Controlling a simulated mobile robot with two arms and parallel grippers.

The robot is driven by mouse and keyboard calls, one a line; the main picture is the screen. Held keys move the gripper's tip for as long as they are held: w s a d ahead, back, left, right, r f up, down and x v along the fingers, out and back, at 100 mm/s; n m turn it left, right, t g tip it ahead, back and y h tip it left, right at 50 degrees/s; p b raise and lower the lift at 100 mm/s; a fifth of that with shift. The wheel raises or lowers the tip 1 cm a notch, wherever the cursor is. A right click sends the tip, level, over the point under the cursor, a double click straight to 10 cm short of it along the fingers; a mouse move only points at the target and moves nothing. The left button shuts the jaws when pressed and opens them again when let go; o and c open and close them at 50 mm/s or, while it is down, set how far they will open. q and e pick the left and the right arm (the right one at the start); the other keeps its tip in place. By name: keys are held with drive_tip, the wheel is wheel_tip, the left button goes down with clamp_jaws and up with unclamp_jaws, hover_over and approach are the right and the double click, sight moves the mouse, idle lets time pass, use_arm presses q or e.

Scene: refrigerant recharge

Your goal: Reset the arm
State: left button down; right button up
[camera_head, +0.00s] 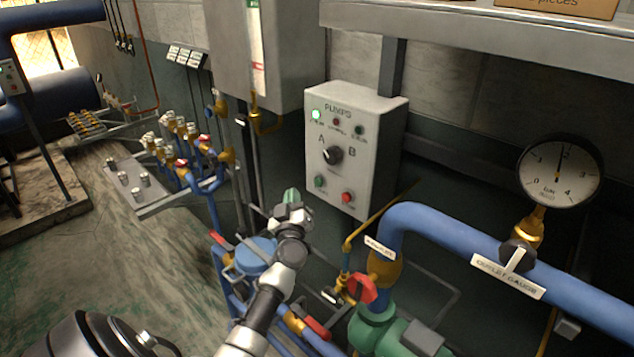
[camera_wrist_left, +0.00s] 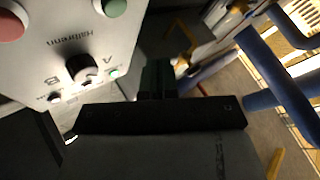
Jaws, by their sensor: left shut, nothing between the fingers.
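My left arm reaches up from the bottom middle of the head view. Its gripper (camera_head: 291,195) has greenish fingertips held together, with nothing between them. It hangs in front of and to the lower left of the grey PUMPS control box (camera_head: 346,120), apart from it as far as I can tell. The closed fingers also show in the left wrist view (camera_wrist_left: 156,78). There the same control box (camera_wrist_left: 55,45) appears upside down at the upper left, with its black A/B knob (camera_wrist_left: 82,68). My right gripper is not in view.
A round pressure gauge (camera_head: 560,172) stands at the right. A valve manifold (camera_head: 180,145) is at the left. Open floor lies at the lower left.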

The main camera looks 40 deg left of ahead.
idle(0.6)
use_arm(q)
drive_tip(key=m+g+h+b, duration=0.3)
drive_tip(key=m+g+h, duration=0.2)
drive_tip(key=m+h, duration=0.55)
approach(323, 338)
drive_tip(key=shift+h, duration=0.25)
drive_tip(key=x, duration=0.6)
drive_tip(key=shift+a, duration=0.3)
drive_tip(key=s+d+f+m+g, duration=0.1)
drive_tip(key=s+d+f+g, duration=0.2)
drive_tip(key=s+f, duration=0.4)
drive_tip(key=s+d+f+m+g+h+b, duration=0.1)
drive_tip(key=s+f, duration=0.6)
drive_tip(key=s, duration=1.1)
drive_tip(key=s+d+f+m+g+h, duration=0.1)
drive_tip(key=s+d+f+m+g, duration=0.2)
drive_tip(key=s, duration=0.9)
wheel_tip(323, 338, down, 5)
drive_tip(key=d+g, duration=0.2)
drive_tip(key=g, duration=0.1)
drive_tip(key=shift+s+d+g+b, duration=0.2)
drive_tip(key=shift+s+g+b, duration=0.1)
drive_tip(key=shift+g+b, duration=0.1)
drive_tip(key=shift+r, duration=0.15)
